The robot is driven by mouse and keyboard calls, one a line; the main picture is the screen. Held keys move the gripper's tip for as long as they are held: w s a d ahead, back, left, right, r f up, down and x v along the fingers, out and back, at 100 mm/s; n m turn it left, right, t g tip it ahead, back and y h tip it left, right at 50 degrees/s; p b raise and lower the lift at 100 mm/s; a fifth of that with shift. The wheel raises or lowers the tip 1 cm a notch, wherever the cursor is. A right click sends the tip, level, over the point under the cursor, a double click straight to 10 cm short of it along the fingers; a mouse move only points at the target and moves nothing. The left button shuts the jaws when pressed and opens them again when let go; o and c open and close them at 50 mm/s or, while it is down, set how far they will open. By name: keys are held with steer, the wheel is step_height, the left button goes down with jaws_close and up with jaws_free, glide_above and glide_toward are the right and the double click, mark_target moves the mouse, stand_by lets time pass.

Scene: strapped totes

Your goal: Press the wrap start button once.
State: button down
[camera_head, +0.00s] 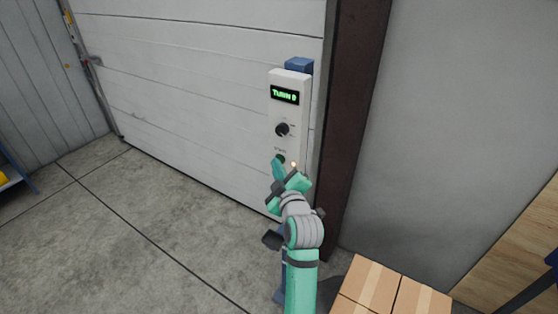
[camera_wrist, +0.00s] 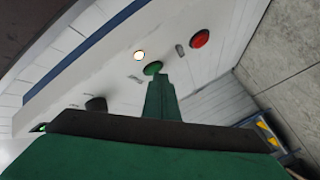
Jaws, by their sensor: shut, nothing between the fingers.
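The white control panel (camera_head: 291,112) stands upright on a blue post in front of the shutter door. Its display (camera_head: 285,95) reads "TURNS 0" in green. A dark knob (camera_head: 282,129) sits below the display. In the wrist view, a green button (camera_wrist: 153,67) sits beside a small lit lamp (camera_wrist: 139,55) and a red button (camera_wrist: 200,38). My gripper (camera_head: 278,162) is shut and empty, its fingertips at the green button. In the wrist view, the fingertips (camera_wrist: 156,78) overlap the button's edge. I cannot tell if they touch it.
Cardboard boxes (camera_head: 375,285) stand at the lower right, near my arm. A dark brown door post (camera_head: 350,120) and grey wall lie right of the panel. The concrete floor (camera_head: 150,220) to the left is clear.

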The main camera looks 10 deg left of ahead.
steer(key=shift+s, duration=0.1)
stand_by(0.3)
steer(key=shift+s+a, duration=0.25)
steer(key=shift+s, duration=0.35)
steer(key=shift+s, duration=0.1)
steer(key=shift+s+a, duration=0.35)
steer(key=shift+s, duration=0.4)
steer(key=shift+s+a, duration=0.3)
steer(key=shift+s, duration=0.45)
steer(key=shift+s+a, duration=0.35)
steer(key=shift+s, duration=0.4)
steer(key=shift+f, duration=0.1)
